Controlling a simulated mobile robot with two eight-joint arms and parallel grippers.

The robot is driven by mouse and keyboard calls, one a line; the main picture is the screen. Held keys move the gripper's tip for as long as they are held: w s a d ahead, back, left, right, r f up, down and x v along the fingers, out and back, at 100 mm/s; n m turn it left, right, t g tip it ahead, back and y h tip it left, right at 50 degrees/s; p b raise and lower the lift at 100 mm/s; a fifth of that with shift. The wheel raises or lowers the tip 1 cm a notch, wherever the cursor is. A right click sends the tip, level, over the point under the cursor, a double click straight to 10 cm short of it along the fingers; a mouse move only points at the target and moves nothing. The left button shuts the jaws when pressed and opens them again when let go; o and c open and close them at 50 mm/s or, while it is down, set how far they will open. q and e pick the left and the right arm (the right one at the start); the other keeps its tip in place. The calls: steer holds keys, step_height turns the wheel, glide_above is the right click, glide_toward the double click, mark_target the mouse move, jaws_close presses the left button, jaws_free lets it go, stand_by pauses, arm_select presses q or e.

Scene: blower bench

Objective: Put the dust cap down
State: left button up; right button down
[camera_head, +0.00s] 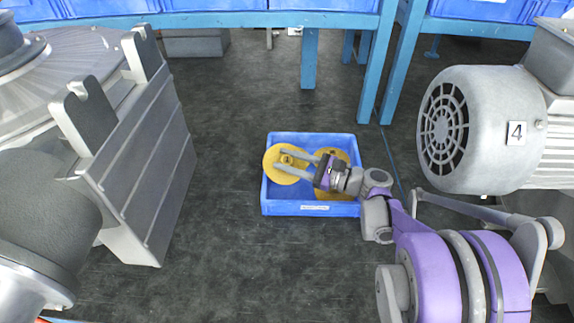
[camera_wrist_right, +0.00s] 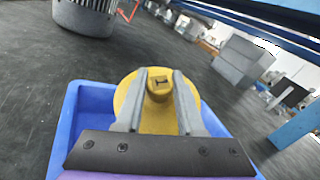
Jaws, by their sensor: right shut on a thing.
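A yellow round dust cap (camera_head: 270,162) with a raised knob hangs over the left part of a blue crate (camera_head: 285,207). My right gripper (camera_head: 283,161) is shut on the cap's knob. In the right wrist view the cap (camera_wrist_right: 158,122) sits between the two fingers (camera_wrist_right: 158,88), and its knob is marked 1. The crate's blue wall (camera_wrist_right: 70,120) shows below and around it. More yellow (camera_head: 338,154) lies in the crate, partly hidden by my right gripper; I cannot tell whether it is one cap or two. My left gripper is not in view.
The crate stands on dark floor (camera_head: 230,260). A grey motor (camera_head: 475,125) marked 4 is at right, and large grey machine housings (camera_head: 130,170) are at left. A blue bench frame (camera_head: 310,60) with blue bins stands behind. Floor left of the crate is clear.

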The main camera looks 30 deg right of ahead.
steer(key=shift+f, duration=0.5)
steer(key=shift+f+b, duration=0.35)
steer(key=shift+f, duration=0.2)
steer(key=c, duration=0.5)
jaws_free()
